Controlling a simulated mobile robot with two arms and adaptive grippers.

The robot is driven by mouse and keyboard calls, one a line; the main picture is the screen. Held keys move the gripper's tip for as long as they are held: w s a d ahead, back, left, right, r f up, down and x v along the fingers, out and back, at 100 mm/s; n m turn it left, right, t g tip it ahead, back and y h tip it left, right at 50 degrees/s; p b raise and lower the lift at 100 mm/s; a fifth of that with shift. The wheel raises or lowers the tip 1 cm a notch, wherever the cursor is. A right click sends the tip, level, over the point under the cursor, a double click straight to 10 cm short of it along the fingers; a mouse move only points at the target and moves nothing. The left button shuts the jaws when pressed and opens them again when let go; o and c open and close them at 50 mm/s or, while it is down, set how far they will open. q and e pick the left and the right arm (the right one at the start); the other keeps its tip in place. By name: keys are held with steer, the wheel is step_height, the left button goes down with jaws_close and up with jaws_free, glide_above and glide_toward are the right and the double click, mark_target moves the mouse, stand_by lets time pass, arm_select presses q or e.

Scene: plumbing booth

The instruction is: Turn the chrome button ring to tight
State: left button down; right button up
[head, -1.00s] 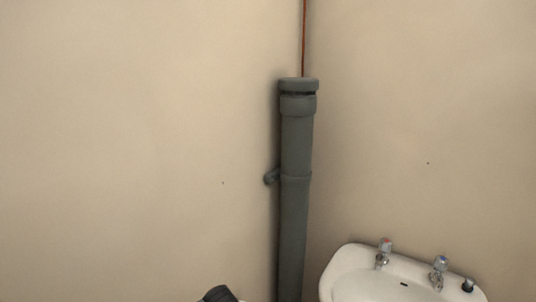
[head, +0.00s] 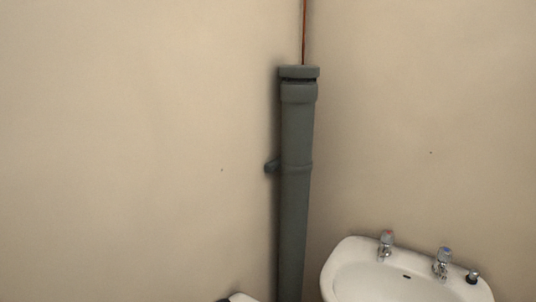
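I cannot make out a chrome button ring in the head view. A white object (head: 239,297) shows only its top at the bottom edge, left of the grey pipe; most of it is cut off, so I cannot tell what it is. Neither of my grippers shows in the head view.
A thick grey pipe (head: 295,190) stands in the corner, with a thin copper pipe (head: 304,30) above it. A white washbasin (head: 345,270) with two chrome taps (head: 386,243) (head: 442,262) is at the lower right. The beige walls are bare.

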arm_select(q)
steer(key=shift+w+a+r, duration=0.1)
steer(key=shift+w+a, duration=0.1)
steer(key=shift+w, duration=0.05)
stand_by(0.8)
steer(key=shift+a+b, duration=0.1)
steer(key=shift+b, duration=0.35)
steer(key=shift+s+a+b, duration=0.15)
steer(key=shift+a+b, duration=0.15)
steer(key=shift+b, duration=0.5)
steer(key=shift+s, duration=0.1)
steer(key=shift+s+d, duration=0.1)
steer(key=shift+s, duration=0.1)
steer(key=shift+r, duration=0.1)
